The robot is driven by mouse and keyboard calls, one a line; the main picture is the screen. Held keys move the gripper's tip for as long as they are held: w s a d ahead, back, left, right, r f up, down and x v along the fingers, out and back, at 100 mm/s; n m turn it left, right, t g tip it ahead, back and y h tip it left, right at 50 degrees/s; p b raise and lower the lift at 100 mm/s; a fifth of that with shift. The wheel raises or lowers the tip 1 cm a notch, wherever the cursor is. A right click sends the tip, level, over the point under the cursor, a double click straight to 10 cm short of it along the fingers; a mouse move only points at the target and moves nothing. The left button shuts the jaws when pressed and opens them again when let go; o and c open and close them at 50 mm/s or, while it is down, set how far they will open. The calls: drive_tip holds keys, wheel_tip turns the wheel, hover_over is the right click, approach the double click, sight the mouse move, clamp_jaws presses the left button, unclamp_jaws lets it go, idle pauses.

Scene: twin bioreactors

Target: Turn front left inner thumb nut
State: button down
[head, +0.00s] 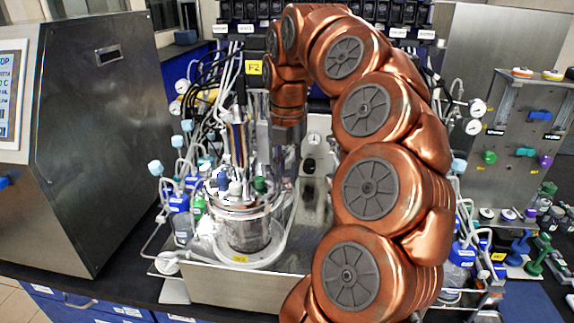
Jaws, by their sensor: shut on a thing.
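A glass and steel bioreactor vessel (246,232) stands left of centre on a steel base. Its round metal head plate (238,203) carries several tubes, blue caps and a green cap (260,185). My copper arm arches over from the right, and my gripper (281,178) points down at the right part of this head plate. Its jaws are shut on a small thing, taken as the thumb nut. The nut is too small and too crowded by fittings to make out, so its turn cannot be told.
A steel cabinet (100,140) stands at the left. Tubes, cables and blue-capped bottles (180,218) crowd the vessel's left side. My arm hides much of the second station at the right. A panel with coloured knobs (515,130) stands at far right.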

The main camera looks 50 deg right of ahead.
drive_tip(key=shift+n, duration=2.2)
drive_tip(key=c, duration=1)
unclamp_jaws()
drive_tip(key=shift+s, duration=0.1)
drive_tip(key=shift+c, duration=0.2)
drive_tip(key=shift+a, duration=0.1)
